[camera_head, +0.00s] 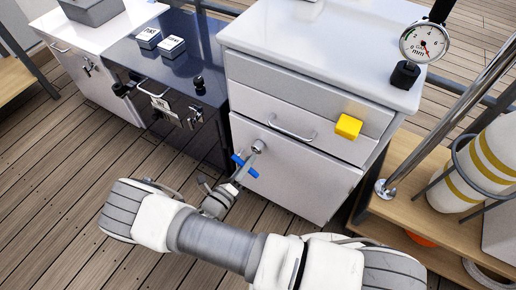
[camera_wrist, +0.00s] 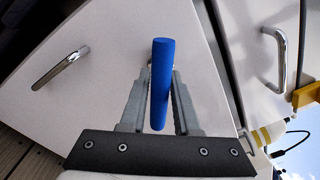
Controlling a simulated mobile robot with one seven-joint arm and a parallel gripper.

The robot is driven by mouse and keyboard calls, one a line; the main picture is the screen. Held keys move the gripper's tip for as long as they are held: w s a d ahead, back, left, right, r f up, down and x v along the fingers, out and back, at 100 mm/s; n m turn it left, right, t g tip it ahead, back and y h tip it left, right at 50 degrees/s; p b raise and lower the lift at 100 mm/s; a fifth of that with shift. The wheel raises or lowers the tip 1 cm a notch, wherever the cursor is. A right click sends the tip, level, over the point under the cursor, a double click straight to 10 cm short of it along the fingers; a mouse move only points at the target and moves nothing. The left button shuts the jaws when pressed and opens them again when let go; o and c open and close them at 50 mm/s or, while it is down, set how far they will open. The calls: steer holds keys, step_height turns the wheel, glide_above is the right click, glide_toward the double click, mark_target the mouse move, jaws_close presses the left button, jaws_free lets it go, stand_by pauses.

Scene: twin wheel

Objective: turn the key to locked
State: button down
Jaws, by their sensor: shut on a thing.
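The key has a blue bar handle (camera_head: 244,166) and sits at a round grey lock (camera_head: 258,146) on the lower door (camera_head: 300,180) of the white cabinet. My gripper (camera_head: 238,174) reaches it from the front left and is shut on the blue handle. In the wrist view the blue handle (camera_wrist: 161,85) stands nearly upright in the picture between the two grey fingers of my gripper (camera_wrist: 159,95). The lock face is mostly hidden there behind handle and fingers. I cannot read any locked or unlocked mark. The door looks closed.
A yellow block (camera_head: 348,127) and a bar handle (camera_head: 292,130) are on the drawer front above. A dark cabinet (camera_head: 180,60) with levers stands to the left. A gauge (camera_head: 424,42) stands on the white top. A steel rail (camera_head: 440,120) and striped cylinder (camera_head: 490,165) are right.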

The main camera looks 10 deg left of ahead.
steer(key=n+b, duration=0.1)
steer(key=n, duration=0.5)
steer(key=c, duration=0.6)
jaws_free()
steer(key=shift+o, duration=0.2)
